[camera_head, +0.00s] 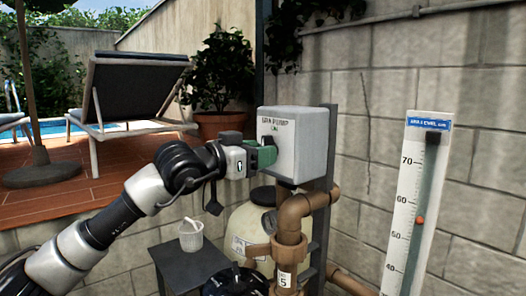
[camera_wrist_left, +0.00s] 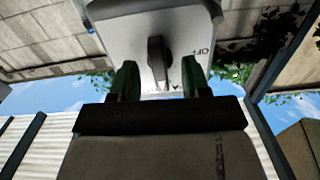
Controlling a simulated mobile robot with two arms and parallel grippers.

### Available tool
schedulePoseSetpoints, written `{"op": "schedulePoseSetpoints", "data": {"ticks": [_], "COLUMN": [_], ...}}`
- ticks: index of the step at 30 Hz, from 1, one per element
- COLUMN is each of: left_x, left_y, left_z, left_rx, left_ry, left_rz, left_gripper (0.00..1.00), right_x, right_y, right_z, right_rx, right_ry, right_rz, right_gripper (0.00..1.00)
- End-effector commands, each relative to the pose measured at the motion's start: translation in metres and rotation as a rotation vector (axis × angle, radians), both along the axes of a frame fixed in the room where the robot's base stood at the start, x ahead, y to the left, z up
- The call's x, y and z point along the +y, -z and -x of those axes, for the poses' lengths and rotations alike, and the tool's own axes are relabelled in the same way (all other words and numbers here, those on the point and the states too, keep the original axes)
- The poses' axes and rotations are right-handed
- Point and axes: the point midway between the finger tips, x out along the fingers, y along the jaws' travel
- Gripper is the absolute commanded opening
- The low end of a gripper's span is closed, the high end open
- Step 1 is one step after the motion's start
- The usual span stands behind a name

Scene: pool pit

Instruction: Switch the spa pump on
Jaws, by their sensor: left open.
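The spa pump switch box (camera_head: 312,140) is a light grey box on a dark post by the wall. Its face reads "SPA PUMP" with "ON" below. In the left wrist view the box (camera_wrist_left: 118,32) appears upside down, with a dark rotary knob (camera_wrist_left: 156,52) standing out from its face and "OFF" lettered beside it. The knob's bar runs up and down in that view.
Brown pipes (camera_head: 291,215) and a cream tank (camera_head: 248,225) stand below the box. A white basket (camera_head: 191,237) sits on a dark small table (camera_head: 180,265). A level gauge (camera_head: 412,200) is on the right wall. A lounger (camera_head: 135,85) stands on the deck behind.

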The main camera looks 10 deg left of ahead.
Motion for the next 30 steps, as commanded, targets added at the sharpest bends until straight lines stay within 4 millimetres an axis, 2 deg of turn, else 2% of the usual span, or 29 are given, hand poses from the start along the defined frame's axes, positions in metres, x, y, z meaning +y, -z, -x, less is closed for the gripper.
{"op": "schedulePoseSetpoints", "data": {"ticks": [8, 21, 30], "left_x": [0.006, 0.041, 0.043], "left_y": [0.002, 0.001, -0.001], "left_z": [0.007, 0.052, 0.056], "left_rx": [-0.002, -0.002, 0.0], "left_ry": [-0.001, -0.001, 0.0], "left_rz": [0.001, 0.001, 0.001], "left_gripper": [0.47, 0.47, 0.47], "right_x": [0.0, 0.001, 0.002], "right_y": [0.007, 0.032, 0.032], "right_z": [0.0, 0.0, 0.0], "right_rx": [0.0, 0.0, 0.0], "right_ry": [0.0, 0.0, 0.0], "right_rz": [0.0, -0.002, -0.003], "right_gripper": [0.51, 0.51, 0.51]}}
